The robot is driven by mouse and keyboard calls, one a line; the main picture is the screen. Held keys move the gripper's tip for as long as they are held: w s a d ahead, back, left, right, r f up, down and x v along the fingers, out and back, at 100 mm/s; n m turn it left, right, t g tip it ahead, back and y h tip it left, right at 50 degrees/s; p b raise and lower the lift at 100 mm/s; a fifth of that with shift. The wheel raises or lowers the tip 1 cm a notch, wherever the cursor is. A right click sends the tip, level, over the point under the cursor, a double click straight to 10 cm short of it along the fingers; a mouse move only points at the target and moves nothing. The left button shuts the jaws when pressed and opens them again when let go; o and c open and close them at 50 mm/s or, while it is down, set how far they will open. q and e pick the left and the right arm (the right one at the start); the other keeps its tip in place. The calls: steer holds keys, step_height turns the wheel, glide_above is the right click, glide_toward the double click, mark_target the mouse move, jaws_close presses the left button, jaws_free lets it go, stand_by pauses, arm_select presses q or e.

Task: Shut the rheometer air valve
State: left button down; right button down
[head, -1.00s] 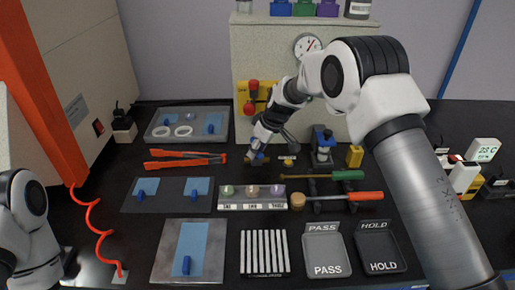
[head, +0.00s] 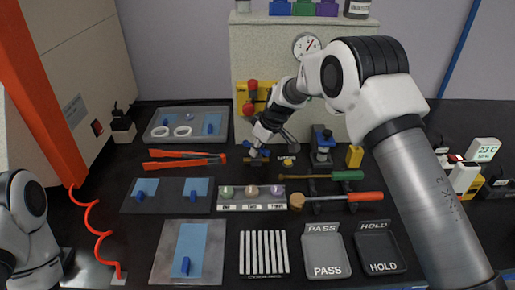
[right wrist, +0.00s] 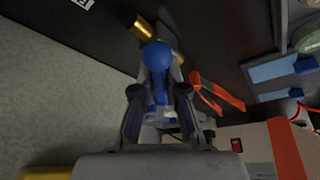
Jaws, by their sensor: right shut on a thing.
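The air valve has a blue handle (right wrist: 157,58) and brass fittings (right wrist: 143,28), seen close up in the right wrist view. My right gripper (right wrist: 158,100) is shut on the blue handle, with one finger on each side of it. In the head view my right gripper (head: 256,155) is low over the bench in front of the grey cabinet, and it hides most of the valve. My left arm shows at the left edge of the head view, but its gripper cannot be made out.
A grey cabinet (head: 270,70) with a gauge (head: 306,45) stands behind the valve. Orange tongs (head: 185,160) lie to the left. A sample rack (head: 250,205) and tools with green and orange handles (head: 350,197) lie in front and right.

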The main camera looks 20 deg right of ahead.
steer(key=shift+s+a+f, duration=0.1)
steer(key=shift+s+f, duration=0.1)
steer(key=shift+f, duration=0.05)
steer(key=c, duration=1.4)
jaws_free()
steer(key=o, duration=0.8)
steer(key=shift+a+r, duration=0.15)
steer(key=shift+r, duration=0.05)
steer(key=shift+d+r, duration=0.2)
steer(key=shift+r, duration=0.05)
steer(key=v, duration=1.1)
steer(key=shift+a+r, duration=0.1)
steer(key=shift+r, duration=0.15)
